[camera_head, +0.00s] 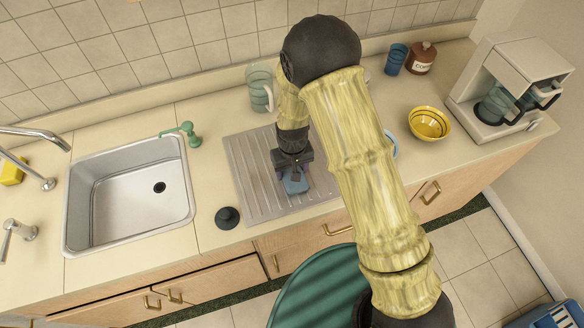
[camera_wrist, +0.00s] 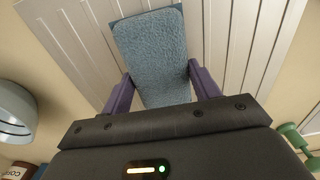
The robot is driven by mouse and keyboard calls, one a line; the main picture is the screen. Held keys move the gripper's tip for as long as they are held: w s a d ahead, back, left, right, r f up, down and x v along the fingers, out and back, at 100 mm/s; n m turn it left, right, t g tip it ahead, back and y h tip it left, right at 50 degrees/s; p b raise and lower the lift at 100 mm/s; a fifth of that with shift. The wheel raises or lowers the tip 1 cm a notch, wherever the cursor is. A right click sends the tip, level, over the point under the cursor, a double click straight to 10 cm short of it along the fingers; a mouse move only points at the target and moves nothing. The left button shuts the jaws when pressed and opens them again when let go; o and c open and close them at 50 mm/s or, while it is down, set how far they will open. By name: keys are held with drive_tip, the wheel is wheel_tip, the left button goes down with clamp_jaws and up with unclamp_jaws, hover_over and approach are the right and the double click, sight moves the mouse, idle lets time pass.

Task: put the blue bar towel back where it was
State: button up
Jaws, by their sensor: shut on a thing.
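The blue bar towel (camera_wrist: 152,50) is a textured, flat, light blue piece between the two purple fingers of my gripper (camera_wrist: 160,88) in the wrist view. My gripper is shut on it. In the head view my gripper (camera_head: 294,176) points down over the grey ribbed drainboard (camera_head: 250,187), and the towel (camera_head: 295,184) shows just below it. The drainboard's ribs also lie behind the towel in the wrist view (camera_wrist: 232,40). I cannot tell whether the towel touches the drainboard.
The steel sink (camera_head: 120,205) is left of the drainboard, with a black stopper (camera_head: 227,217) between. A green-tinted pitcher (camera_head: 260,88) stands behind. A yellow bowl (camera_head: 429,123), coffee maker (camera_head: 508,90), blue cup (camera_head: 396,58) and brown canister (camera_head: 421,58) are to the right.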

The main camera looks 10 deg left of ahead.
drive_tip(key=shift+f, duration=0.1)
drive_tip(key=shift+f, duration=0.15)
drive_tip(key=o, duration=1)
wheel_tip(320, 180, up, 12)
drive_tip(key=b, duration=0.3)
drive_tip(key=shift+s+r, duration=0.1)
drive_tip(key=shift+r, duration=0.15)
drive_tip(key=shift+d, duration=0.1)
